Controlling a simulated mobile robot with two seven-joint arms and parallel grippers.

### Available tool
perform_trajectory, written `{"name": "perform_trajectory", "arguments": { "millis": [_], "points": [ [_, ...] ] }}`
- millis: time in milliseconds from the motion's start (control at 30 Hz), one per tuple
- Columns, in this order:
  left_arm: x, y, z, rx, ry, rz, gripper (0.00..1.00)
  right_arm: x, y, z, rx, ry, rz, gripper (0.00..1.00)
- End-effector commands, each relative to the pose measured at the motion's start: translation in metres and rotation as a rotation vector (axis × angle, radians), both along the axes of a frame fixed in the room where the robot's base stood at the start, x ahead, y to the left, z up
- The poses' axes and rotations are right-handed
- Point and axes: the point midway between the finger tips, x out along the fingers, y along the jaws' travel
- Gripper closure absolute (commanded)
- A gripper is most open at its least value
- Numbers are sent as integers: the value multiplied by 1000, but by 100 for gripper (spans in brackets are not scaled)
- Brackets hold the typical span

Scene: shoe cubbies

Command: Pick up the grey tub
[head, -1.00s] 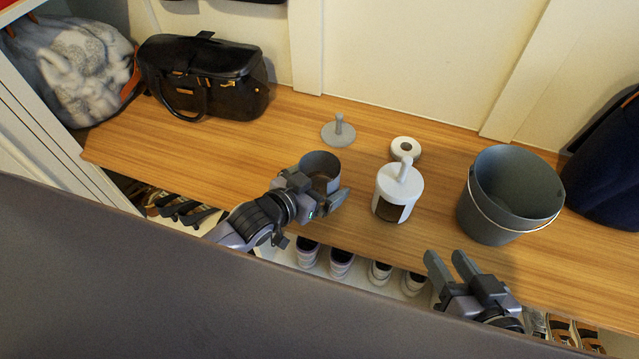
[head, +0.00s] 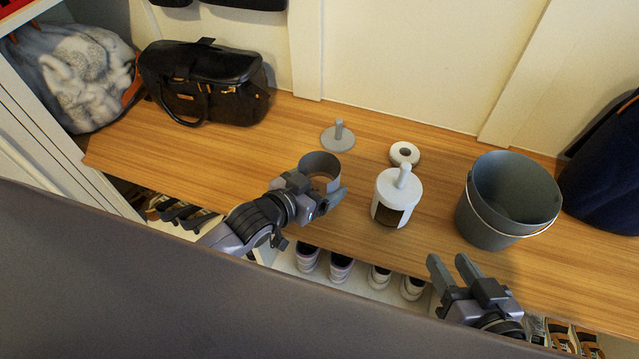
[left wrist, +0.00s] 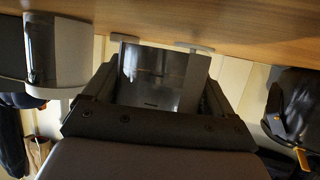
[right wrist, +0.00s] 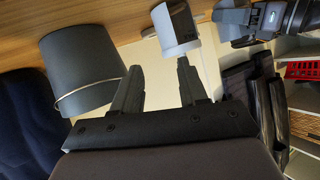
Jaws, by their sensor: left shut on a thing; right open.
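The grey tub (head: 319,163) is a small, open-topped round tub near the middle of the wooden bench top. My left gripper (head: 319,191) is shut on it, one finger at each side. In the left wrist view the tub (left wrist: 160,85) fills the space between the fingers. Light wood shows within its rim; I cannot tell whether its base is clear of the bench. A grey lid with a knob (head: 338,138) lies behind it. My right gripper (head: 448,262) is open and empty at the bench's front edge; it also shows in the right wrist view (right wrist: 158,68).
A white lidded holder (head: 389,212) with a front opening stands just right of the tub, a white roll (head: 405,153) behind it. A large grey bucket (head: 480,215) stands farther right. A black bag (head: 235,95) sits back left. Shoes (head: 341,266) are below the edge. Bench left of the tub is clear.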

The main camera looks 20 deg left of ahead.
Motion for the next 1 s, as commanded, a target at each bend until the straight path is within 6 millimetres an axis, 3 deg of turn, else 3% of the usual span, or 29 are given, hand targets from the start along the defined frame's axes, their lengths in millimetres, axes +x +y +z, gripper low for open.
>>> {"name": "perform_trajectory", "arguments": {
  "millis": [467, 1000],
  "points": [
    [1, 0, 65, -2, -5, 0, 56, -9, -22, 10, -125, 1, -31, 57],
    [1, 0, 138, -2, -5, 0, 56, -19, -41, -1, -155, 70, -65, 57]
  ]
}}
